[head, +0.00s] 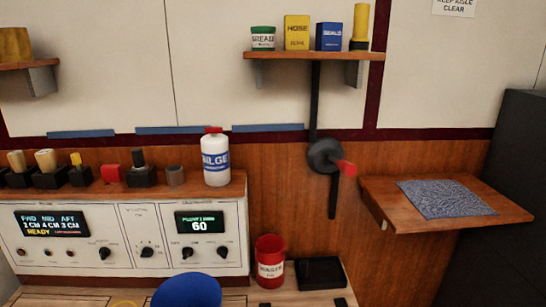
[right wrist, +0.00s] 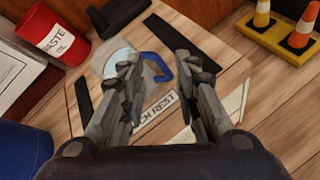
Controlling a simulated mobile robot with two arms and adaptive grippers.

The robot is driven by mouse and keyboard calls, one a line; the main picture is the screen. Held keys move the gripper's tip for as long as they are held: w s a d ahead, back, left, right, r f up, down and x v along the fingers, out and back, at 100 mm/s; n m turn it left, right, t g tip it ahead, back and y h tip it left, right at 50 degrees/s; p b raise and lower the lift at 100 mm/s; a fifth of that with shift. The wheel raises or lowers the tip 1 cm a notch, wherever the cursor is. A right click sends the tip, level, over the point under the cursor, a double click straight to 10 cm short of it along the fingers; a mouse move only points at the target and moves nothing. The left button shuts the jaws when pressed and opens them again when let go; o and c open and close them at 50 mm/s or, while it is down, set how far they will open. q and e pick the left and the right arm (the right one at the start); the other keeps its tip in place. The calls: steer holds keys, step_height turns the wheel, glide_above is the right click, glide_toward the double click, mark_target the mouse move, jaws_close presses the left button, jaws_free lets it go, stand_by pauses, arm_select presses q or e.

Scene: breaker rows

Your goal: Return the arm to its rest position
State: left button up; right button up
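My right gripper (right wrist: 160,88) shows in the right wrist view with its two dark fingers spread apart and nothing between them. It hangs over a light wooden bench top (right wrist: 230,80). Below and beyond the fingertips lies a round pale, clear-looking disc (right wrist: 112,60) with a blue curved handle (right wrist: 155,62). A white label (right wrist: 155,110) ending in "CH REST" lies under the gap between the fingers; its start is hidden. Neither gripper shows in the head view, and my left gripper is in no view.
A red waste can (head: 270,262), a black tray (head: 320,272) and a blue round container (head: 187,291) stand on the bench. A control panel (head: 130,240) carries a white bilge bottle (head: 216,160). A wall lever (head: 325,157) and side shelf (head: 440,215) are at right.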

steer(key=s+d+r+m+g+y, duration=0.15)
steer(key=s+m+g, duration=0.25)
steer(key=s+m, duration=0.8)
steer(key=s+r+m+g+y, duration=0.15)
steer(key=s+m+g, duration=0.25)
steer(key=s+m, duration=0.8)
step_height(320, 180, down, 22)
steer(key=w+m+g, duration=0.1)
steer(key=w+m, duration=0.1)
steer(key=w, duration=0.1)
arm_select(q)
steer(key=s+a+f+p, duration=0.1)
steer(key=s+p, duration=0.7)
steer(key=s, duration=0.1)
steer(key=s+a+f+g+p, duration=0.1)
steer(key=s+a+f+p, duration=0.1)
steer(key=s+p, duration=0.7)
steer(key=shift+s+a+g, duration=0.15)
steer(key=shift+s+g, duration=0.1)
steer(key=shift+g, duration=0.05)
arm_select(e)
steer(key=s+d+f, duration=0.1)
steer(key=s+f, duration=0.1)
steer(key=s, duration=0.7)
steer(key=s+d+f+g, duration=0.1)
steer(key=s+d+f, duration=0.1)
steer(key=s, duration=0.8)
steer(key=shift+g, duration=0.3)
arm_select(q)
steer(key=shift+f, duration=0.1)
